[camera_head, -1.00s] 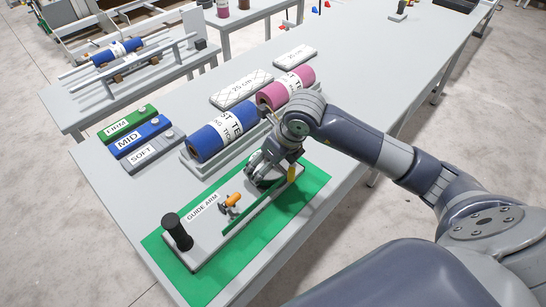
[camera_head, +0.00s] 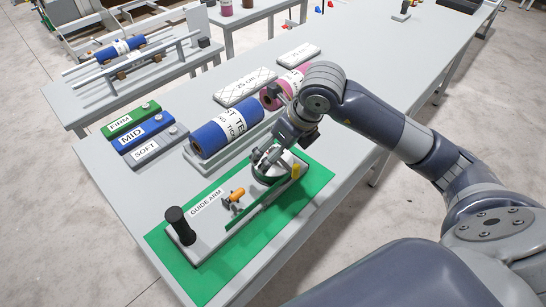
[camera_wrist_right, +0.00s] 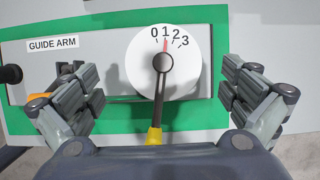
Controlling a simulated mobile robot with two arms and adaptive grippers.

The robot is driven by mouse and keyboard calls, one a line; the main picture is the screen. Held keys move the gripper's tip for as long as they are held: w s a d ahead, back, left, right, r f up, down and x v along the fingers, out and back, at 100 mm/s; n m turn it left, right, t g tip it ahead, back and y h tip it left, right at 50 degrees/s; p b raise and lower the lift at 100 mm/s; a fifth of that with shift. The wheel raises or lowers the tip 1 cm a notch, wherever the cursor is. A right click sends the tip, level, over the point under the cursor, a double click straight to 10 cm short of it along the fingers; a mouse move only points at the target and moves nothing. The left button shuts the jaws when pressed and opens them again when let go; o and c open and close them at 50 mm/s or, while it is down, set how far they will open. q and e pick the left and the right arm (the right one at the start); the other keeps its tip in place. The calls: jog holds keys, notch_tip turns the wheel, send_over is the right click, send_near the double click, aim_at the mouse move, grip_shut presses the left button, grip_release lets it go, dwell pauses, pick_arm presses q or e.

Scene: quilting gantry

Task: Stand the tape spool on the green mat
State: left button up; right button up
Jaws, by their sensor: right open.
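The green mat (camera_head: 320,180) lies on the grey table under a grey guide arm board (camera_head: 210,230). I cannot pick out a tape spool for certain. A black upright post with a wide top (camera_head: 180,226) stands at the near left end of the board. My right gripper (camera_head: 266,160) is open over the white dial (camera_head: 268,175) at the board's far end. In the right wrist view the dial (camera_wrist_right: 180,78) shows between the spread fingers (camera_wrist_right: 162,105), its pointer near 1. My left gripper is not in view.
FIRM, MID and SOFT blocks (camera_head: 140,138) lie left. White pads (camera_head: 246,87) lie behind. A yellow handle (camera_head: 296,171) and an orange knob (camera_head: 237,194) are on the board.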

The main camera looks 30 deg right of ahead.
jog(key=v, duration=0.4)
jog(key=shift+s+r, duration=0.1)
jog(key=shift+r, duration=0.3)
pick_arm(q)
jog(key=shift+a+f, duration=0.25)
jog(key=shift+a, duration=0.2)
pick_arm(e)
jog(key=shift+s+d+r, duration=0.1)
jog(key=shift+s+r, duration=0.15)
jog(key=shift+r, duration=0.35)
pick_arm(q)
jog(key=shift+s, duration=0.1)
pick_arm(e)
jog(key=shift+s+f, duration=0.1)
